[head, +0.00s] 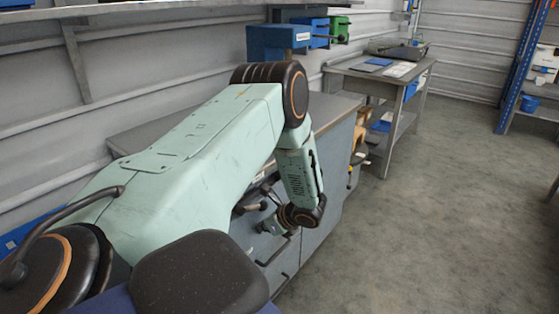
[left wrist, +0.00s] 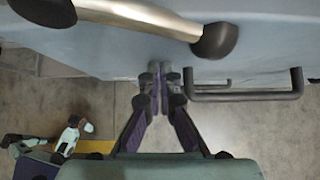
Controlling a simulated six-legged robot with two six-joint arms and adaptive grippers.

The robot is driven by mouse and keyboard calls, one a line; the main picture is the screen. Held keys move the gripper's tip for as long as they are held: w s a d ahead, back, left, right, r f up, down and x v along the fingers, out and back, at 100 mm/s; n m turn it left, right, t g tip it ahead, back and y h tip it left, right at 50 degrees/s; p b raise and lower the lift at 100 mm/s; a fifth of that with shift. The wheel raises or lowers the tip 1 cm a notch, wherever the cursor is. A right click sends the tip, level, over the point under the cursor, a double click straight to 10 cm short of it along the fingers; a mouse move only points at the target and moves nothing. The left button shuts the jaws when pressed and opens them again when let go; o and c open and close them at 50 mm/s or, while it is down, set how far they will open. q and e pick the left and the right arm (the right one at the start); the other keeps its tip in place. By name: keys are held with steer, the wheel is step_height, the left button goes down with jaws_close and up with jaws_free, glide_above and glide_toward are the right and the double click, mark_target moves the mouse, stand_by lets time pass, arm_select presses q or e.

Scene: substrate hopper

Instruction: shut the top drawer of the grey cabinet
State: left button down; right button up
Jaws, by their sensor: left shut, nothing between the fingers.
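The grey cabinet (head: 331,166) stands beyond my left arm, its top and part of its front showing. My left gripper (head: 270,227) is at the cabinet's front, partly hidden by my own wrist. In the left wrist view the gripper (left wrist: 159,82) has its fingers together and empty, pointing at the blue-grey front (left wrist: 100,45). I cannot tell if the fingertips touch it. A silver handle with dark ends (left wrist: 140,14) crosses the top of that view. A dark bar handle (left wrist: 245,95) is right of the fingers. My arm hides much of the drawer fronts, so how far the top drawer stands out is unclear.
A blue bin (head: 278,42) is behind the cabinet, with a green bin (head: 339,27) nearby. A grey workbench (head: 384,79) stands farther back. A blue rack (head: 522,65) is at the far right. The concrete floor (head: 440,190) right of the cabinet is clear.

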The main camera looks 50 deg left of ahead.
mark_target(253, 218)
arm_select(q)
steer(key=a, duration=0.2)
steer(key=s+a+p, duration=0.1)
steer(key=a, duration=0.1)
steer(key=shift+a, duration=0.1)
steer(key=shift+r, duration=0.15)
steer(key=shift+a, duration=0.1)
